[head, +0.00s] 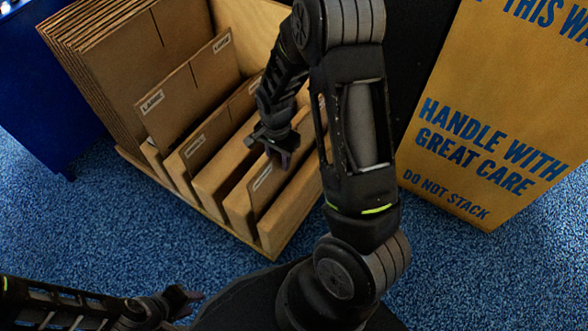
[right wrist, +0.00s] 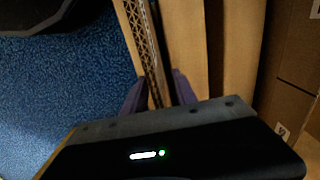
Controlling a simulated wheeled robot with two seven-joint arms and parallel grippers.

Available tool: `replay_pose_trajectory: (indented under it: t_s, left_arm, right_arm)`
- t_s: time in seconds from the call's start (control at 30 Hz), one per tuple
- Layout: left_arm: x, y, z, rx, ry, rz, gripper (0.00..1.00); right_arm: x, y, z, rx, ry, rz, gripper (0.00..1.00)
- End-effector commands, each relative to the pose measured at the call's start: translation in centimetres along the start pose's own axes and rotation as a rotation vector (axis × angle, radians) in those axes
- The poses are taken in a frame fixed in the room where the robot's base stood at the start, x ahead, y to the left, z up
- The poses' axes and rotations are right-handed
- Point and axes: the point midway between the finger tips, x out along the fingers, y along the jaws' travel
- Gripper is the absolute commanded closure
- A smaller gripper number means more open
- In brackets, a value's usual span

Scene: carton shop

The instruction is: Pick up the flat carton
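Flat brown cartons stand on edge in the slots of a wooden rack (head: 268,232). The nearest flat carton (head: 264,184), with a white label, is in the front slot, partly hidden by my right arm. My right gripper (head: 279,150) is over this front part of the rack, pointing down. In the right wrist view, a corrugated carton edge (right wrist: 147,55) runs between its two purple fingertips (right wrist: 160,92). They look apart, with the edge between them; contact is not clear. My left gripper (head: 188,298) is low at the left, away from the rack, with nothing seen in it.
Taller labelled cartons (head: 187,90) and a thick stack of flat cartons (head: 85,60) stand farther back in the rack. A large printed box (head: 490,120) stands at the right. A blue cabinet (head: 45,100) is at the left. Blue carpet (head: 130,225) in front is clear.

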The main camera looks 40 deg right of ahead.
Motion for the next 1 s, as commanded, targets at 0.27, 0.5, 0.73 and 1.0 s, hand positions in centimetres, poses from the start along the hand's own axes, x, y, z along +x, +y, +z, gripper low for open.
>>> replay_pose_trajectory:
  t_s: [0.27,0.5,0.73,1.0]
  left_arm:
    - [0.01,0.01,0.02,0.0,0.0,0.0,0.64]
    - [0.01,0.01,0.03,0.0,-0.001,0.0,0.64]
    - [0.01,0.01,0.03,0.0,-0.001,0.0,0.64]
    - [0.01,0.01,0.03,0.0,-0.001,0.0,0.64]
  right_arm:
    - [-0.01,0.0,0.0,0.0,0.0,0.0,0.75]
    - [-0.01,0.0,0.0,0.0,0.0,0.0,0.94]
    - [-0.01,0.0,0.0,0.0,0.0,0.0,1.0]
    - [-0.01,0.0,0.0,0.0,0.0,0.0,1.0]
